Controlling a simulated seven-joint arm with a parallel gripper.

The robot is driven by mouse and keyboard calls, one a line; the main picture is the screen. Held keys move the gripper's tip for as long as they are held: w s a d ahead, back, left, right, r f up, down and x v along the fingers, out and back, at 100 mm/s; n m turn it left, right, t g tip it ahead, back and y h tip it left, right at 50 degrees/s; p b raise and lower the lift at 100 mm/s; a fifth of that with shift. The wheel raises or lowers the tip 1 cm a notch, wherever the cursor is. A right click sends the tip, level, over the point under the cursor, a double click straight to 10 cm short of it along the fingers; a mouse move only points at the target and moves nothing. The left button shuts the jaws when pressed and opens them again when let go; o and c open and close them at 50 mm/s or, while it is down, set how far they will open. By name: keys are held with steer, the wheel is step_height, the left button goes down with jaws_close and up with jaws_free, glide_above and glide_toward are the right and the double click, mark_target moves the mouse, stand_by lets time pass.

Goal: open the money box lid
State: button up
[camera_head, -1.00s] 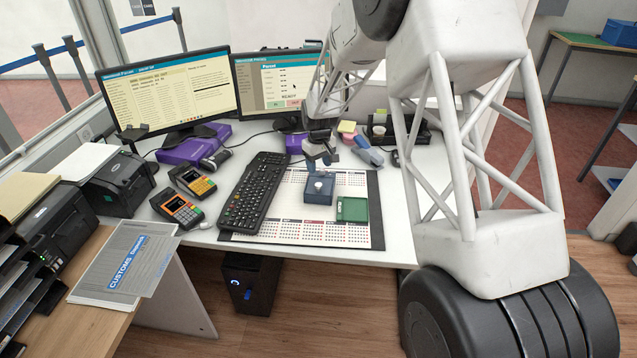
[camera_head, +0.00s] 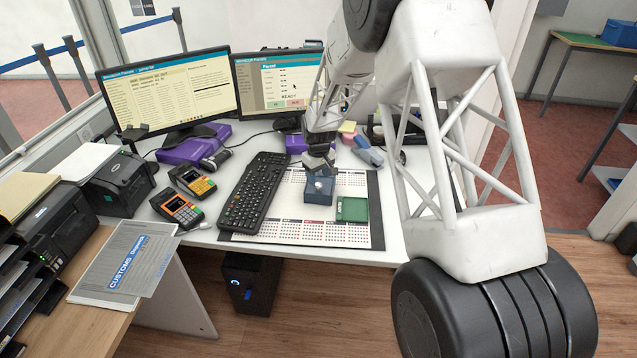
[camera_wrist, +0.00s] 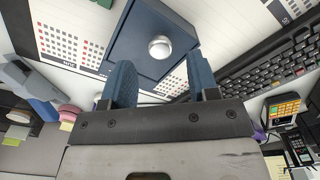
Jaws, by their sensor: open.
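The money box (camera_head: 319,195) is a small blue box with a round silver knob on its top, standing on the calendar desk mat in the head view. Its lid (camera_wrist: 149,27) looks shut, and the knob (camera_wrist: 160,47) shows clearly in the wrist view. My gripper (camera_head: 318,168) is over the back of the box. In the wrist view the two blue fingers of my gripper (camera_wrist: 162,83) are apart, with nothing between them, and point at the near edge of the box. Whether they touch it I cannot tell.
A green box (camera_head: 352,209) lies right of the money box on the calendar mat (camera_head: 290,231). A black keyboard (camera_head: 254,193) lies to the left. Two card terminals (camera_head: 177,207), purple boxes (camera_head: 195,146) and monitors stand farther left and behind. The mat's front part is clear.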

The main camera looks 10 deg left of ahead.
mark_target(318, 184)
steer(key=shift+f, duration=1.6)
jaws_close()
